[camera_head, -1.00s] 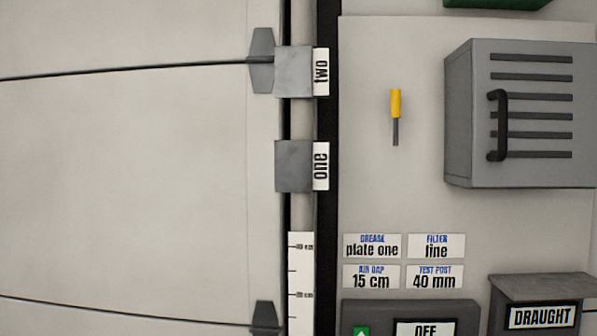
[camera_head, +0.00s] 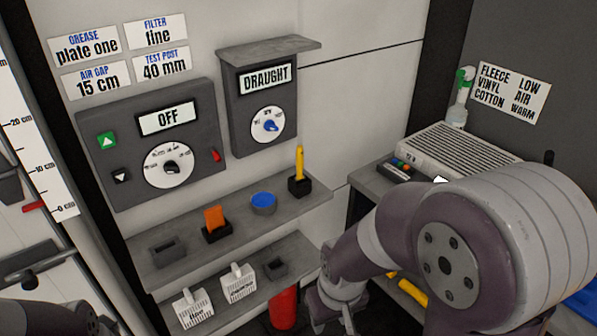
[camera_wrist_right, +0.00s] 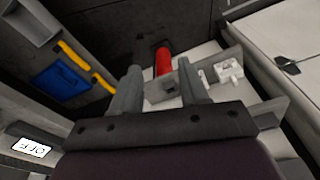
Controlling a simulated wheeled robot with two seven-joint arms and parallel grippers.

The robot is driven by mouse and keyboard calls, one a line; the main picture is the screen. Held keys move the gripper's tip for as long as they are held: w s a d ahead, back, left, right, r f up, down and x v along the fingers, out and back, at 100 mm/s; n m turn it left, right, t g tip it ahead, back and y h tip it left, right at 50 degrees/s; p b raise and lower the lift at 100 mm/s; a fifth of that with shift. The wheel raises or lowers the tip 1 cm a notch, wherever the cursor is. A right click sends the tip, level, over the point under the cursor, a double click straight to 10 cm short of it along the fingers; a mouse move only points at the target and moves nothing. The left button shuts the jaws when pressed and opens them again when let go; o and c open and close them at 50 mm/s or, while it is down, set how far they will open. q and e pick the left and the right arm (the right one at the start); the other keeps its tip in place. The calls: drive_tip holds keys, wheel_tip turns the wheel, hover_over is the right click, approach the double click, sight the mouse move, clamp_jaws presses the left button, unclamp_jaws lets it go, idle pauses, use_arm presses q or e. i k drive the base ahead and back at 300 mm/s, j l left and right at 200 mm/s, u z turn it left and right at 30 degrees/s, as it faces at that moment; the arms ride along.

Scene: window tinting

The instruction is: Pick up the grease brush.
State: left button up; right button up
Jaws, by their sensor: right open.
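A thin tool with a yellow handle (camera_head: 299,163) stands upright in a small black holder (camera_head: 300,186) at the right end of the upper shelf. It looks like the grease brush; its lower end is hidden in the holder. My right gripper (camera_wrist_right: 158,67) is open and empty in the right wrist view, its two fingers apart. In the head view my right arm comes in from the right, and its wrist hangs low, below and right of the yellow tool. Only a dark part of my left arm shows at the lower left corner; its gripper is out of frame.
The upper shelf (camera_head: 225,232) also bears an orange piece (camera_head: 215,217) and a blue round lid (camera_head: 263,201). A red cylinder (camera_head: 283,308) is below. A draught control box (camera_head: 262,95) hangs above the yellow tool.

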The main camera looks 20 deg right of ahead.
sight(300, 178)
drive_tip(key=i+l+u, duration=0.2)
drive_tip(key=l, duration=0.15)
drive_tip(key=i+l+u, duration=0.2)
drive_tip(key=l, duration=0.15)
drive_tip(key=l+u, duration=0.2)
drive_tip(key=l, duration=0.2)
drive_tip(key=l+u, duration=0.2)
drive_tip(key=l, duration=0.2)
drive_tip(key=i, duration=0.05)
